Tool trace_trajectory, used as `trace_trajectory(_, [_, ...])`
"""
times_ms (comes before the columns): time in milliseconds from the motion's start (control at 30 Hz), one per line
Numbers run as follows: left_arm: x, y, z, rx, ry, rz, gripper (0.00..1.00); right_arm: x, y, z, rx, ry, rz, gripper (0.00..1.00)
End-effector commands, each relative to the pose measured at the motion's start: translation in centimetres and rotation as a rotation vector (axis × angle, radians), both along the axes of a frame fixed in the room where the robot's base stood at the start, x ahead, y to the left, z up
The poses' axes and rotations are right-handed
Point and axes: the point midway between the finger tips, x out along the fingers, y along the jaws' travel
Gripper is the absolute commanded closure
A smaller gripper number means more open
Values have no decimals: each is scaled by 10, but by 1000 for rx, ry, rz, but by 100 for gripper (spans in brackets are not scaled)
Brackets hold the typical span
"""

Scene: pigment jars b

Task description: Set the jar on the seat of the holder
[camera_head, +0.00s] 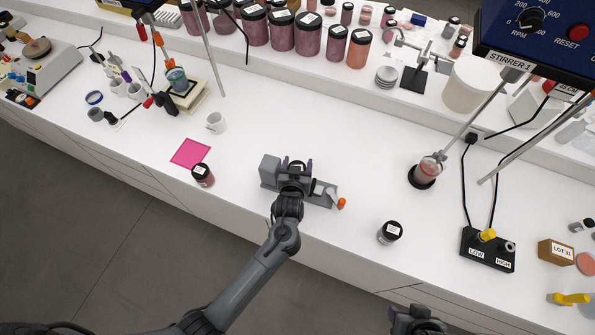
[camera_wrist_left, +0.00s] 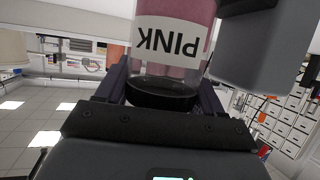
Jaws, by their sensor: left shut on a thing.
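The grey holder (camera_head: 269,172) stands on the white bench near the middle of the head view, with a tall block at its left and an orange-tipped lever (camera_head: 341,203) at its right end. My left gripper (camera_head: 295,168) is over the holder and shut on a jar. In the left wrist view the jar (camera_wrist_left: 172,45) appears upside down, with pink contents, a white PINK label and a dark lid. A grey block (camera_wrist_left: 265,50) stands close beside it. In the head view my gripper mostly hides the jar, so I cannot tell whether it touches the seat. My right gripper (camera_head: 415,322) is at the bottom edge.
A dark-lidded jar (camera_head: 203,175) stands by a pink square (camera_head: 190,154) on the left. Another jar (camera_head: 389,232) stands right of the holder. Bench behind the holder is clear.

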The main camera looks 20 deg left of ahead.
Motion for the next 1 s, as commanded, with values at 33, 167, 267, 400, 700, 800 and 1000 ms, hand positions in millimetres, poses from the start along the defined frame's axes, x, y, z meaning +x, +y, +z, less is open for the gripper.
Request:
trace_trajectory(33, [0,0,-2,1,-1,0,66,0,1,0,1,0,-1,53])
trace_trajectory(167, [0,0,-17,0,1,-1,66,0,1,-1,4,0,-2,53])
trace_trajectory(267, [0,0,-28,0,1,-1,66,0,1,-1,4,0,-2,53])
trace_trajectory(400, [0,0,-36,0,0,-1,66,0,1,-1,4,0,-2,53])
trace_trajectory(700, [0,0,-37,-1,0,-1,66,0,0,-2,0,0,1,53])
trace_trajectory(800, [0,0,-39,-1,0,-1,30,0,-1,-3,-5,0,4,53])
trace_trajectory(1000, [0,0,-39,-2,1,-1,22,0,-1,-3,-7,0,5,53])
